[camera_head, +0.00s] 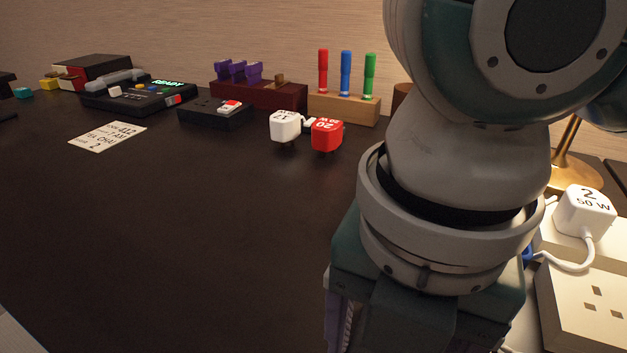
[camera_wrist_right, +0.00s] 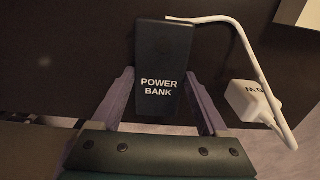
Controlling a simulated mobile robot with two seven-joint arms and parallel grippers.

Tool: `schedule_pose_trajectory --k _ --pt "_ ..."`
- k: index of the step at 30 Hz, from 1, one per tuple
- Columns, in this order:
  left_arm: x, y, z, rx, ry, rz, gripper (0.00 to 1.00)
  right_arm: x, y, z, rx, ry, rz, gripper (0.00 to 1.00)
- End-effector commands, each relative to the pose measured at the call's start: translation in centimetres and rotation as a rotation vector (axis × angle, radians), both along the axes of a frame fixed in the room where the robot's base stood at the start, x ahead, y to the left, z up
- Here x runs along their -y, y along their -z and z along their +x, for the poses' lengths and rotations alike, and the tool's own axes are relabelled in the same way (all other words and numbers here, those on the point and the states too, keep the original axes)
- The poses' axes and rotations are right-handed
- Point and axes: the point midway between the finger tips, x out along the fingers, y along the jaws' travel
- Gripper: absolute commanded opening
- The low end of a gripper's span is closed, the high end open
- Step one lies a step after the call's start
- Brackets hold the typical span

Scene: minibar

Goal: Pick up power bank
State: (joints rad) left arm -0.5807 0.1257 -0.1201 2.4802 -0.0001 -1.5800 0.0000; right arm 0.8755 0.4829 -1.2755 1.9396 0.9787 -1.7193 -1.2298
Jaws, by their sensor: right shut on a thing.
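The power bank (camera_wrist_right: 163,62) is a dark block with white "POWER BANK" lettering, seen in the right wrist view. My right gripper (camera_wrist_right: 162,92) has one finger on each side of it and is shut on it. A white cable runs from the power bank's far end to a white plug (camera_wrist_right: 246,100) at the right. In the head view my right arm covers the right middle, hiding the power bank and the fingertips. My left gripper is in neither view.
Red (camera_head: 326,134) and white (camera_head: 285,126) plugs, a marker holder (camera_head: 343,108), a phone (camera_head: 138,95) and a note card (camera_head: 108,136) stand further back.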

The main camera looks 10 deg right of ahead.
Motion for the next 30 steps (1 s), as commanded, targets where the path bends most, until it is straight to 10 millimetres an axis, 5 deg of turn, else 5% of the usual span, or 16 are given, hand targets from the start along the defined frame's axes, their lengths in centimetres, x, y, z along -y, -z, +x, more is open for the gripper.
schedule_pose_trajectory --k 8,19,25,30 --pt "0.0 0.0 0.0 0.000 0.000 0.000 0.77 0.0 0.0 0.0 0.000 0.000 0.000 0.01" --pt "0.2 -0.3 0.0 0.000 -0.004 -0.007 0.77 0.0 -0.8 0.1 0.002 0.000 0.001 0.00" --pt "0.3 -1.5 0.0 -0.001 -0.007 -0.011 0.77 0.0 -3.5 0.1 0.003 -0.001 0.001 0.00" --pt "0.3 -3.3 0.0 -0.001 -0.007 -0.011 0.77 -0.1 -8.0 0.1 0.005 -0.001 0.002 0.00"
